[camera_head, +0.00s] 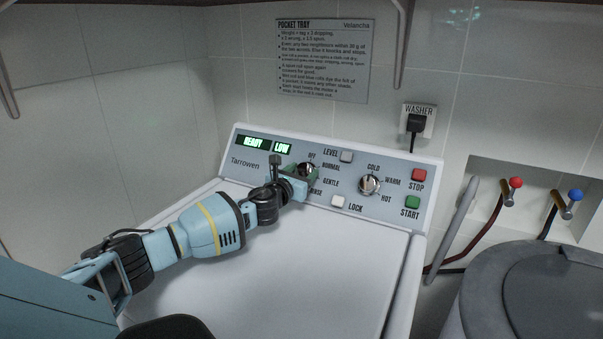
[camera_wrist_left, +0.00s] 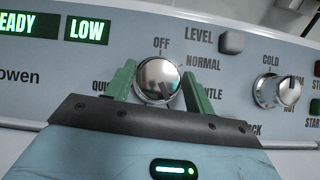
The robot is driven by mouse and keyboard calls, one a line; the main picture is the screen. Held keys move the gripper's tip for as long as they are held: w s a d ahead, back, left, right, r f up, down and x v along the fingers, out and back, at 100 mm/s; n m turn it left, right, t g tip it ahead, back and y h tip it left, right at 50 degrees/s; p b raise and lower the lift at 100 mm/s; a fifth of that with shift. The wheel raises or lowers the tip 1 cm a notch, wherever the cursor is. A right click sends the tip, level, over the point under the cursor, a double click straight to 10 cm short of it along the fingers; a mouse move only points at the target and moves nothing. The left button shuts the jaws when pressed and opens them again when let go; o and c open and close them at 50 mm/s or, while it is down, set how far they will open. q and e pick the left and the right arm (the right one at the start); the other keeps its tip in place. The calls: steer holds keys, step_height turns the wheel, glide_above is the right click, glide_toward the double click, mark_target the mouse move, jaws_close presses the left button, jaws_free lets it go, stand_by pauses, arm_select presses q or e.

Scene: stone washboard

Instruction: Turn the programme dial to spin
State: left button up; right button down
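The programme dial (camera_wrist_left: 158,80) is a round shiny metal knob on the grey-blue washer panel, with OFF above it and NORMAL to its upper right. It also shows partly in the head view (camera_head: 306,170), behind my gripper. My left gripper (camera_head: 303,177) is at the dial; its two green fingers stand one on each side of the knob in the left wrist view (camera_wrist_left: 159,82). The fingers are very close to the knob's edges; whether they press on it is unclear. The SPIN label and the lower labels are hidden by the gripper. My right gripper is out of view.
A second knob (camera_head: 369,185), marked COLD, WARM and HOT, is to the right. The LEVEL button (camera_head: 346,156), LOCK button (camera_head: 338,201), red STOP button (camera_head: 418,175) and green START button (camera_head: 412,202) are nearby. The display (camera_head: 266,145) reads READY and LOW.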

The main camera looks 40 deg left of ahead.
arm_select(q)
steer(key=c, duration=0.5)
steer(key=shift+c, duration=0.2)
steer(key=shift+a+m+h, duration=0.1)
steer(key=shift+m+h, duration=0.2)
steer(key=shift+m, duration=0.1)
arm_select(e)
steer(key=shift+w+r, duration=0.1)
